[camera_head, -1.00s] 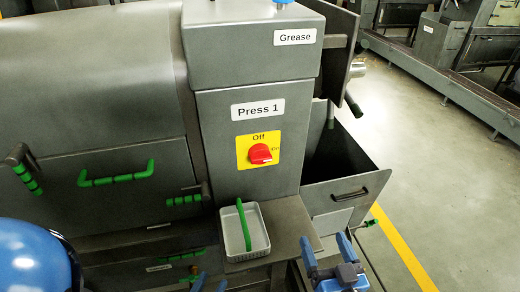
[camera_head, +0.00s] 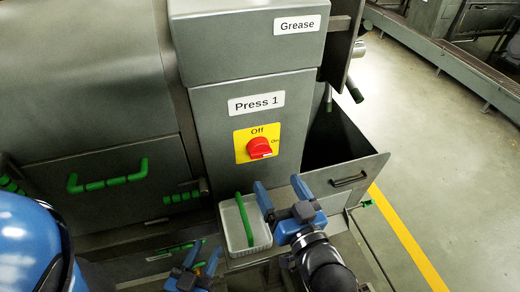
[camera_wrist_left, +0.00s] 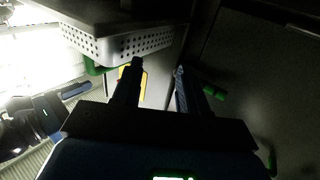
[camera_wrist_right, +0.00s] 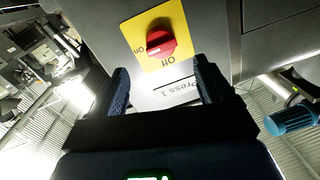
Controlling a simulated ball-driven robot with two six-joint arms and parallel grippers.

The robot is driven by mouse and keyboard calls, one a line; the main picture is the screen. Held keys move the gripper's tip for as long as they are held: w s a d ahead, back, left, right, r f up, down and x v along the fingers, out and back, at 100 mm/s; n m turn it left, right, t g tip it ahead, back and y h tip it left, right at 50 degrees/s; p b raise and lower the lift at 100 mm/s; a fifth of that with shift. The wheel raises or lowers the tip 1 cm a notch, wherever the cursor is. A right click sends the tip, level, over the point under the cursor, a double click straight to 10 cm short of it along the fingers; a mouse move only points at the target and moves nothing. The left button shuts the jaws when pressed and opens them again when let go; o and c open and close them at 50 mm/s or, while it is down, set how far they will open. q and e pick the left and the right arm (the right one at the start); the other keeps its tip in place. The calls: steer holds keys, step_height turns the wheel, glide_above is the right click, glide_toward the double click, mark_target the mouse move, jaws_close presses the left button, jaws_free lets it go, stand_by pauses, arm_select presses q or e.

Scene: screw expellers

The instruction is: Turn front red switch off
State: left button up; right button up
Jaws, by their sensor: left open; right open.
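The red switch (camera_head: 259,148) sits on a yellow plate (camera_head: 243,138) on the front of the grey Press 1 column. Its white mark points right, toward the "On" label. It also shows in the right wrist view (camera_wrist_right: 160,38), beyond the fingertips. My right gripper (camera_head: 282,190) is open and empty, below and slightly right of the switch, apart from it. My left gripper (camera_head: 203,250) is open and low, below the tray, at the lower edge of the head view. In the left wrist view its open fingers (camera_wrist_left: 157,68) are below the perforated tray.
A white perforated tray (camera_head: 262,236) with a green-handled item (camera_head: 244,220) stands on a ledge below the switch. A grey open bin (camera_head: 362,166) is on the right. Green handles (camera_head: 108,182) stick out on the left. Open floor lies far right.

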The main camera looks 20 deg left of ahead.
mark_target(262, 157)
steer(key=b+x, duration=0.1)
steer(key=x, duration=0.8)
steer(key=shift+w+a, duration=0.15)
steer(key=shift+w, duration=0.15)
steer(key=shift+c, duration=0.3)
steer(key=shift+a, duration=0.1)
steer(key=c, duration=0.9)
steer(key=shift+c, duration=0.2)
